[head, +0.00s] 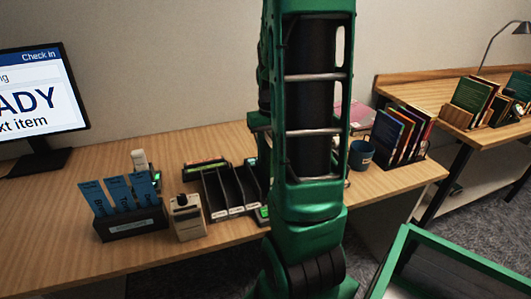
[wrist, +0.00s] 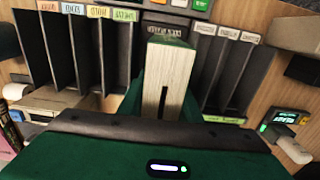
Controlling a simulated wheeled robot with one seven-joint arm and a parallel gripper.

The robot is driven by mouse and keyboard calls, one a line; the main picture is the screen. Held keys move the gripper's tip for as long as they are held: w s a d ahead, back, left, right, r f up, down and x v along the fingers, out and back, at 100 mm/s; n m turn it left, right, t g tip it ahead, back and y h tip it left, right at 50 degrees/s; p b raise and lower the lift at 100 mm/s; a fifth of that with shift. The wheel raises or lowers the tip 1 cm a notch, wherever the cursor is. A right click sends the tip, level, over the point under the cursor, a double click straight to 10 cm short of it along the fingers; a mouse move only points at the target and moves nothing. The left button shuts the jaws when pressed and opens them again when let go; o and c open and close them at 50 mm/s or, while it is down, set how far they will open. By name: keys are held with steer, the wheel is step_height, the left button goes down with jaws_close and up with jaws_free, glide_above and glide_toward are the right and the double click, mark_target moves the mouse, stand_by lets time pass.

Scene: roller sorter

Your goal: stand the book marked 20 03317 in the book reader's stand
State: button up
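In the wrist view my gripper (wrist: 163,108) has its green fingers on both sides of a book (wrist: 168,68), which stands between them with its cream page edges toward the camera. It appears to be held. Its mark cannot be read here. Beyond the book's far end is a dark part with a small lettered plate, between two slotted racks; I cannot tell whether this is the reader's stand or whether the book touches it. In the head view my arm hides the gripper, the book and this part of the desk.
A small device with a lit display (wrist: 283,122) is at right. In the head view, a monitor (head: 40,90), a blue-card holder (head: 130,222), a blue cup (head: 361,154) and several upright books (head: 400,137) stand around.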

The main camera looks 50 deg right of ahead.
steer(key=o, duration=0.4)
steer(key=shift+c, duration=0.2)
steer(key=shift+r, duration=0.15)
step_height(320, 180, up, 10)
steer(key=shift+r, duration=0.25)
stand_by(0.5)
